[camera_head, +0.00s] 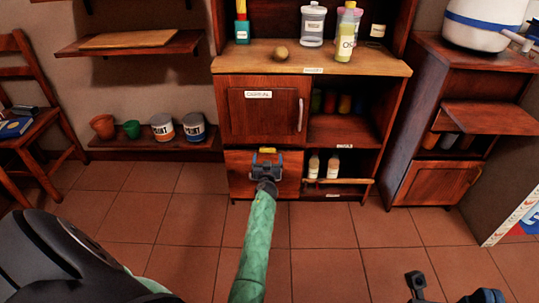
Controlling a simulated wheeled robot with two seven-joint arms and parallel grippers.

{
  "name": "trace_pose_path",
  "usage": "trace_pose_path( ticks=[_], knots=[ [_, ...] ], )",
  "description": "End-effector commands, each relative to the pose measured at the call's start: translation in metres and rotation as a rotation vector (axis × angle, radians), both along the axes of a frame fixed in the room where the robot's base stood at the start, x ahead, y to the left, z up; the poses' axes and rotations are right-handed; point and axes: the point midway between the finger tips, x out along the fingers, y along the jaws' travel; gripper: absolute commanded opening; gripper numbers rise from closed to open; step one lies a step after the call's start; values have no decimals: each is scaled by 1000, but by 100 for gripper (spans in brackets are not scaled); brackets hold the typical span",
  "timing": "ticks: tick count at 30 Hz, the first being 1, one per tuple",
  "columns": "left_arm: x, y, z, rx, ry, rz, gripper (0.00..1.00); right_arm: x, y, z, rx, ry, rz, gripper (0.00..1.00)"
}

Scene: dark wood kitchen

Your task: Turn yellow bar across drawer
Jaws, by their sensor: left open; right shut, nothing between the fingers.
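The drawer (238,171) is a reddish wood front low in the middle cabinet, and it looks closed. A small yellow bar (267,150) shows at its upper middle and looks roughly level. My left gripper (267,157) is open in front of the drawer, with its fingers just below and around the bar. I cannot tell whether they touch it. The gripper hides the middle of the drawer and perhaps part of the bar. My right gripper (415,279) is shut and empty, low over the floor at the bottom right, far from the drawer.
Above the drawer is a cupboard door (262,112) with a label and handle. Open shelves with bottles (333,166) stand right of the drawer. Paint cans (162,127) and pots sit on a low shelf at left. The tiled floor (345,250) in front is clear.

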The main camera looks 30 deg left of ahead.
Motion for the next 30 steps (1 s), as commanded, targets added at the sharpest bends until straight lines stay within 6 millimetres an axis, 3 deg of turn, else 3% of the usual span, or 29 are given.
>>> trace_pose_path(
  ticks=[6, 17, 18, 25, 30],
  knots=[
    [21, 12, 1, 1, -1, -1, 87, 0, 1, -1, 3, -1, 5, 0],
    [25, 15, 1, 1, -1, -1, 87, 0, 1, 0, 3, -4, 7, 0],
    [25, 15, 1, 1, -1, -1, 85, 0, 1, 0, 3, -4, 7, 0],
    [25, 15, 1, 1, -1, -1, 43, 0, 1, -1, 2, -3, 7, 0],
    [25, 15, 1, 6, 1, -1, 43, 0, 1, -2, 3, -2, 7, 0]
  ],
)
